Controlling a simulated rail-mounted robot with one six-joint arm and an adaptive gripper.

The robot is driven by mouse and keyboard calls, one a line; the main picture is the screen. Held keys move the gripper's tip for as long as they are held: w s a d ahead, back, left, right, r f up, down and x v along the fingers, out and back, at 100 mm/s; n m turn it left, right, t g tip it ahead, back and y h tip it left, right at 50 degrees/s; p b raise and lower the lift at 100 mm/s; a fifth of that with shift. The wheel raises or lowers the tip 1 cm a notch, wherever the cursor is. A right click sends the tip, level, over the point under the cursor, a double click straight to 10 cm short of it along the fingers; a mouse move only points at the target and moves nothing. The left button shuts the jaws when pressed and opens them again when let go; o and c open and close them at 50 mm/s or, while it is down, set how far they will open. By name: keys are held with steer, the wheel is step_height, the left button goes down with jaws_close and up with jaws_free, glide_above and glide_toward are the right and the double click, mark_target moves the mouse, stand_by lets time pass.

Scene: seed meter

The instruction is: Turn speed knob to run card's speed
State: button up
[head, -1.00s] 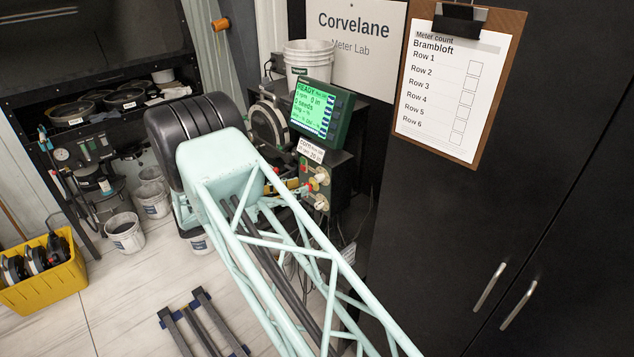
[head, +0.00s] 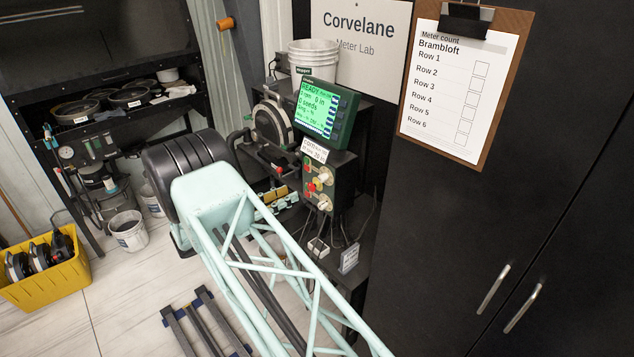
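The control box (head: 332,185) stands below the green-screened monitor (head: 325,112), with two pale round knobs, an upper knob (head: 325,176) and a lower knob (head: 324,203), and small red and green controls beside them. Which knob sets speed is not legible. The screen reads READY, with further lines too small to read surely. A small white card (head: 314,150) with print sits between monitor and box; its figures are not clear. My mint lattice arm (head: 275,270) crosses the lower middle, left of and below the knobs. I cannot make out my gripper.
The seed meter stand (head: 270,125) is left of the monitor. A clipboard (head: 487,155) headed Meter count, Brambloft hangs on the black cabinet (head: 440,220). Another small card (head: 348,258) and cables are below the box. A yellow crate (head: 45,285) sits on the floor at left.

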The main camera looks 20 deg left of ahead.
mark_target(320, 180)
steer(key=shift+p+x, duration=0.85)
steer(key=shift+x, duration=5.9)
steer(key=c, duration=0.9)
